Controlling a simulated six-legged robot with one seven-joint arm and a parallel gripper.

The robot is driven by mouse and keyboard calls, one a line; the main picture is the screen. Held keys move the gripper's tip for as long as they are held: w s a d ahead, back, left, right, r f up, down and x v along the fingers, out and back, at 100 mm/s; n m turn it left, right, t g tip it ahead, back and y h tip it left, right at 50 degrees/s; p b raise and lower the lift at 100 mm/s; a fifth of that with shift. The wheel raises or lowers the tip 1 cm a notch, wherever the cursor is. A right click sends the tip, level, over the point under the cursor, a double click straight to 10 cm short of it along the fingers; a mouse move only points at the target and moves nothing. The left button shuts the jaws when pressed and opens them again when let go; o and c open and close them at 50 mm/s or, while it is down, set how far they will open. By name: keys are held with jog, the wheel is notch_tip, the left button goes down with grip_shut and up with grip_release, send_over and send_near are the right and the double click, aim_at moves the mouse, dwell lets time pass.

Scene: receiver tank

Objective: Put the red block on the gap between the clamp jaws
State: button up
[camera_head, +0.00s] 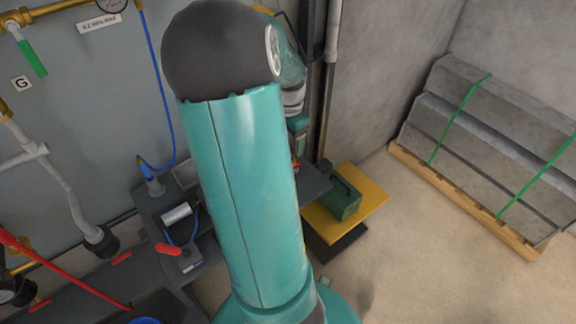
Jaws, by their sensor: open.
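My teal arm rises through the middle of the picture and bends down behind itself. Only a small part of my gripper (300,144) shows past the arm's right edge, over the dark bench (315,184). It is open; its fingertips are mostly hidden. A small red-orange patch (296,164) shows just below it, partly covered; I cannot tell whether it is the red block or whether it touches my gripper. The clamp jaws and their gap cannot be made out and may be behind my arm.
A grey device (190,262) with a red handle sits left of my arm, near a pale cylinder (177,213). A green case (342,198) stands on a yellow platform (372,196). Strapped grey slabs (490,140) lie right. The floor between is clear. Pipes and hoses line the left wall.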

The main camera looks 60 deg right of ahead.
notch_tip(320, 180, down, 6)
jog(key=shift+a+r, duration=0.1)
jog(key=shift+r, duration=0.15)
notch_tip(320, 180, down, 5)
jog(key=shift+r, duration=0.15)
jog(key=shift+r, duration=0.1)
jog(key=c, duration=1.3)
jog(key=shift+c, duration=0.2)
